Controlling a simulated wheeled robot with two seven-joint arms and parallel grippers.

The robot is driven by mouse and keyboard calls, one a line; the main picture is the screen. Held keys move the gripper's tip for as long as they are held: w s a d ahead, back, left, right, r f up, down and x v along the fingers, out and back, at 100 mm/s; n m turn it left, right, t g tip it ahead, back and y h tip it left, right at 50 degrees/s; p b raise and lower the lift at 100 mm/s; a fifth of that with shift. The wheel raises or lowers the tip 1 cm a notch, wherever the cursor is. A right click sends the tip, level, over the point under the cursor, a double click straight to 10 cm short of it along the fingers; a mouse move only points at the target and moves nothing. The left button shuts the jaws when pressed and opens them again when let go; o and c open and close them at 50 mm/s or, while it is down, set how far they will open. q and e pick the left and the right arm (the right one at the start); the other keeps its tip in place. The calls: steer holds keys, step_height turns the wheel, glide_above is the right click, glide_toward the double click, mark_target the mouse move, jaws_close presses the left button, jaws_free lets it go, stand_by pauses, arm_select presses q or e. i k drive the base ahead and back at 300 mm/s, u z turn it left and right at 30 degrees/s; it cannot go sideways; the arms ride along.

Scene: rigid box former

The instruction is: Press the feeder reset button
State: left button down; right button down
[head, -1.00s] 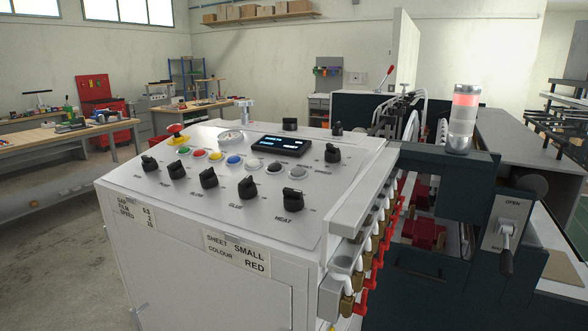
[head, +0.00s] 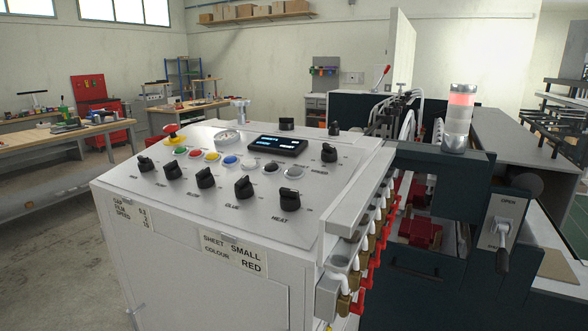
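The white control panel (head: 140,192) stands in front of me with a sloped top. A row of small round buttons crosses it: green (head: 180,151), red (head: 195,154), yellow (head: 212,157), blue (head: 231,160), white (head: 250,164), dark (head: 270,168) and grey (head: 299,173). Their labels are too small to read, so I cannot tell which one is the feeder reset button. A red mushroom button on a yellow base (head: 171,132) sits at the panel's far left. Neither of my grippers is in view.
Black knobs (head: 245,188) line the panel's front, and a lit display (head: 277,146) sits behind. Red-handled valves (head: 357,303) run down the panel's right side. A signal tower (head: 460,118) glows red. An OPEN lever (head: 502,232) is at right. The floor at left is clear.

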mark_target(295, 171)
steer(key=u, duration=2.05)
steer(key=k, duration=1.2)
steer(key=z, duration=1.55)
steer(key=i, duration=0.5)
